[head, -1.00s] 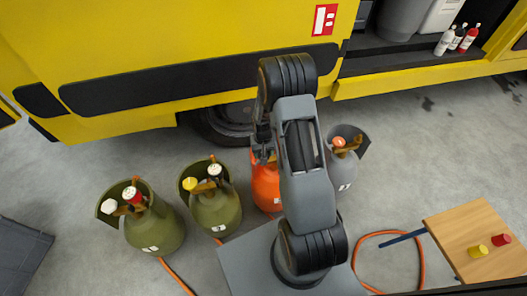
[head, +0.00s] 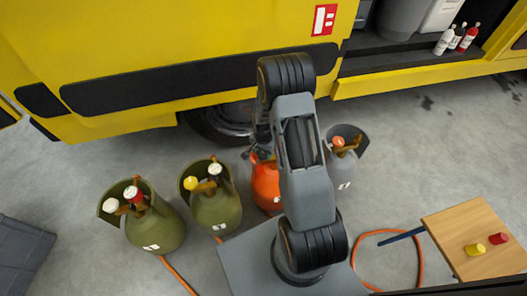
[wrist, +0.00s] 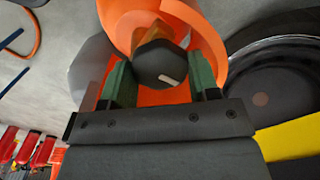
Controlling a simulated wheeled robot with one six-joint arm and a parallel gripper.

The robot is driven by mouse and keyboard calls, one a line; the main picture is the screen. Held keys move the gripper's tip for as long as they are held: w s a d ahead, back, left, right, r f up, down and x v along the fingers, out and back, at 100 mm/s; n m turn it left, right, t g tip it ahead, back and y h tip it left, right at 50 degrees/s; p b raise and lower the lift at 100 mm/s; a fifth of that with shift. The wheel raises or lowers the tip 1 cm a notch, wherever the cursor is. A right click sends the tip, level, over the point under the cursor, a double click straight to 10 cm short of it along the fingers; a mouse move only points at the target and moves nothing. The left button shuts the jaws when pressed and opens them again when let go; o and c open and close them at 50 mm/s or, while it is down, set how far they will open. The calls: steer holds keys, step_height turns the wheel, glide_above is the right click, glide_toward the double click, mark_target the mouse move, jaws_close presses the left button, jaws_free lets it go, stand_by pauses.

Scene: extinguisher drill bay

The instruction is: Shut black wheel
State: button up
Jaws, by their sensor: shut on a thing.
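The black wheel (wrist: 158,62) sits on top of an orange cylinder (wrist: 200,25) in the wrist view. It has a pale mark near its lower right edge. My gripper (wrist: 161,80) has one green-padded finger on each side of the wheel and is shut on it. In the head view the orange cylinder (head: 265,185) stands partly behind my arm, and the black wheel is hidden there. How far the wheel is turned cannot be told.
A grey cylinder (head: 342,165) stands close to the right. Two olive cylinders (head: 217,207) (head: 157,228) stand to the left. The yellow truck (head: 150,60) closes off the back. A wooden table (head: 455,235) with two small knobs stands at the right. Orange hoses (head: 421,265) lie on the floor.

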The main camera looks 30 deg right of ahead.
stand_by(0.6)
steer(key=o, duration=0.6)
steer(key=shift+o, duration=0.2)
steer(key=shift+r, duration=0.15)
step_height(320, 180, up, 14)
steer(key=p, duration=0.3)
steer(key=shift+f+p, duration=0.2)
steer(key=shift+p, duration=0.2)
